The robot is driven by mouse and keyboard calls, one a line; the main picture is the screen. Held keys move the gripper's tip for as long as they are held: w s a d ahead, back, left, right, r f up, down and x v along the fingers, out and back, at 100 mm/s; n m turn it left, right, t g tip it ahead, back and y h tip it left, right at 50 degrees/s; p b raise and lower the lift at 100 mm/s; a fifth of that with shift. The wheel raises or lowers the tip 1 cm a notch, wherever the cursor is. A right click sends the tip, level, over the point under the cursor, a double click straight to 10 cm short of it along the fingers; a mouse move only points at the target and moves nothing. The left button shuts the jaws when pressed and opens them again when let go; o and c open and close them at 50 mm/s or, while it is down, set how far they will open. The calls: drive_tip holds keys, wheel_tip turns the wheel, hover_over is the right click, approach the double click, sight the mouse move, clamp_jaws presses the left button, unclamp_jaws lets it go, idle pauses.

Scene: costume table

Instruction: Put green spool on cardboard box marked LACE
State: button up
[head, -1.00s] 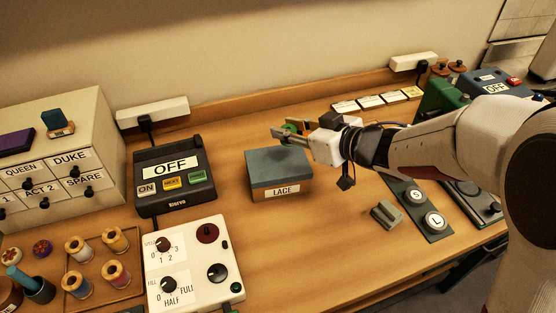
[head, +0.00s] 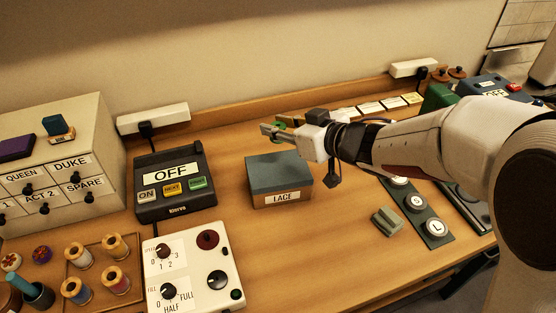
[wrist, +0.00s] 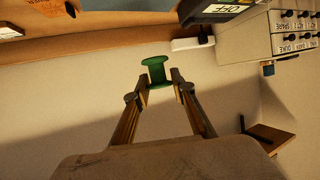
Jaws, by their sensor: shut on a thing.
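The green spool (wrist: 156,72) is held between the fingertips of my gripper (wrist: 155,88) in the wrist view. In the head view my gripper (head: 276,130) is above and behind the cardboard box marked LACE (head: 283,197), with only a bit of green spool (head: 281,124) showing between the fingers. The box has a grey-blue top and a white LACE label on its front. Its top is bare, and the spool is apart from it.
A dark device reading OFF (head: 172,172) stands left of the box, with a white dial panel (head: 193,268) in front. A wooden tray (head: 110,297) holds several spools. A small grey-green block (head: 386,222) and a button strip (head: 429,224) lie to the right.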

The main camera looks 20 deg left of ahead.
hover_over(278, 167)
drive_tip(key=shift+f, duration=2.75)
drive_tip(key=shift+f, duration=1.85)
drive_tip(key=shift+f, duration=0.15)
drive_tip(key=o, duration=0.8)
drive_tip(key=shift+v, duration=0.95)
drive_tip(key=v, duration=1)
drive_tip(key=shift+s, duration=0.15)
drive_tip(key=shift+d, duration=0.1)
